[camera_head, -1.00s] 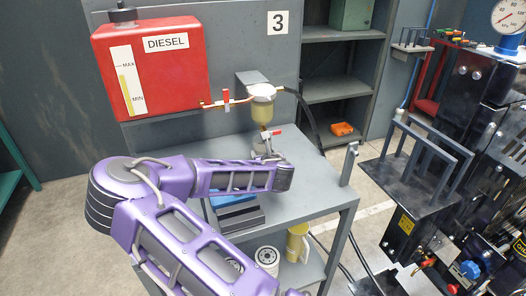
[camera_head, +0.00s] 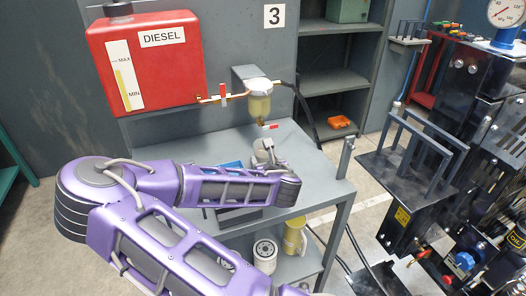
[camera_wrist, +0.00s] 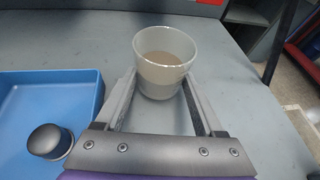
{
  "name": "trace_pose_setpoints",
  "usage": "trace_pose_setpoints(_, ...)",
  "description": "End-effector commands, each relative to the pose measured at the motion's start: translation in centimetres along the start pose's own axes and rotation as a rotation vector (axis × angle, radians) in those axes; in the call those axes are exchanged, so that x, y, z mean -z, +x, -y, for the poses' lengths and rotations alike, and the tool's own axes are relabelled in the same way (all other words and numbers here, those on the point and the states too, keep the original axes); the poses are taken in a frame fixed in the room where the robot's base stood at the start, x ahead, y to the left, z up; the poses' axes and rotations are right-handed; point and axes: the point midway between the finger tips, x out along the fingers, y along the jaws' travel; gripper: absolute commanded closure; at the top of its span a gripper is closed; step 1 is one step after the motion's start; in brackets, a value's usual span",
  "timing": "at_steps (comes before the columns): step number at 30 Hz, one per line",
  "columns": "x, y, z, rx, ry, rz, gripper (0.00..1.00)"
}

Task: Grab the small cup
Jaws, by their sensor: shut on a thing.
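The small cup (camera_wrist: 165,64) is translucent white with a beige liquid inside, and it stands upright in the wrist view. My gripper (camera_wrist: 160,88) has one finger on each side of the cup and is shut on it. The fingers hide parts of the cup's lower sides. In the head view my purple arm reaches over the grey bench (camera_head: 318,178), and a grey shape at its far side is too small to tell clearly.
A fuel filter (camera_head: 259,105) with a red-handled valve hangs above the bench. A red diesel tank (camera_head: 150,80) is at the left. White and yellow canisters (camera_head: 265,255) stand on the lower shelf.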

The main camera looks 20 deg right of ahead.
Motion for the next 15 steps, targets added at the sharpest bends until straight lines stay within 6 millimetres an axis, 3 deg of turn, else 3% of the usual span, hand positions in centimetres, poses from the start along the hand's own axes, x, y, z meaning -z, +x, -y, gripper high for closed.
trace_pose_setpoints(13, 2.0, -5.0, -0.1, 0.000, 0.000, -0.001, 0.97)
trace_pose_setpoints(15, 1.1, -5.3, -0.1, -0.002, 0.000, 0.003, 0.97)
